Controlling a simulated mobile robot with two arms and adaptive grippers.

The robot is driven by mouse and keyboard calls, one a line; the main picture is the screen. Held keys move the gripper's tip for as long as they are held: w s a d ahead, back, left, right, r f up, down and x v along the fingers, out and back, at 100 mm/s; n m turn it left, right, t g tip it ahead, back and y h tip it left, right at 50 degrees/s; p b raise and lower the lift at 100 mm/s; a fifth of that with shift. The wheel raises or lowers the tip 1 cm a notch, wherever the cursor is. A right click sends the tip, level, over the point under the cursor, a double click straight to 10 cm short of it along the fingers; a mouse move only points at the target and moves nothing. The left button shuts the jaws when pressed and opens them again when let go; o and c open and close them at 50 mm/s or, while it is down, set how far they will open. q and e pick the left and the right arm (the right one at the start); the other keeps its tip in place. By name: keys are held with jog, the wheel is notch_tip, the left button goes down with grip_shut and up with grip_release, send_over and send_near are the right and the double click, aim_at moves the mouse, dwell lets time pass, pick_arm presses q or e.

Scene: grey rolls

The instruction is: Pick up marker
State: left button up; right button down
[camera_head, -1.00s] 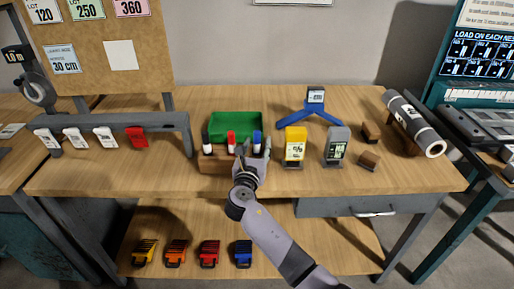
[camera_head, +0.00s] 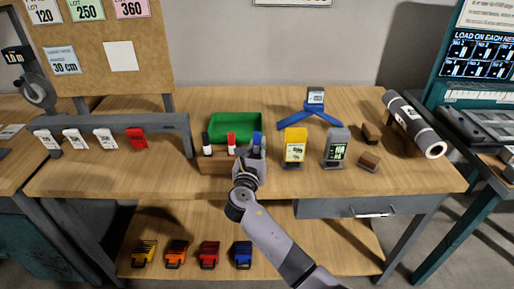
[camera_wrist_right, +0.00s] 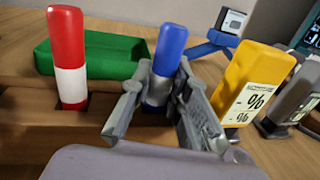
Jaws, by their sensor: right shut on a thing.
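Markers stand upright in a wooden holder (camera_head: 214,164) on the bench: a black one (camera_head: 207,144), a red one (camera_head: 231,142) and a blue one (camera_head: 257,141). My right gripper (camera_head: 250,152) is shut on the blue marker, with a finger on either side of it. In the right wrist view the blue marker (camera_wrist_right: 167,60) stands between the two fingers (camera_wrist_right: 157,95), still in the holder, and the red marker (camera_wrist_right: 68,58) stands to the left, apart from the fingers. My left gripper is not in view.
A green tray (camera_head: 236,121) is behind the holder. A yellow device (camera_head: 295,145) and a grey device (camera_head: 337,146) stand to the right. A blue stand (camera_head: 310,115) is behind them. The bench's left front is clear.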

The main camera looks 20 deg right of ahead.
notch_tip(320, 180, up, 20)
jog(key=p, duration=0.3)
jog(key=c, duration=2.1)
grip_release()
jog(key=shift+c, duration=0.2)
jog(key=shift+f, duration=0.1)
grip_shut()
notch_tip(320, 180, up, 7)
jog(key=p, duration=0.9)
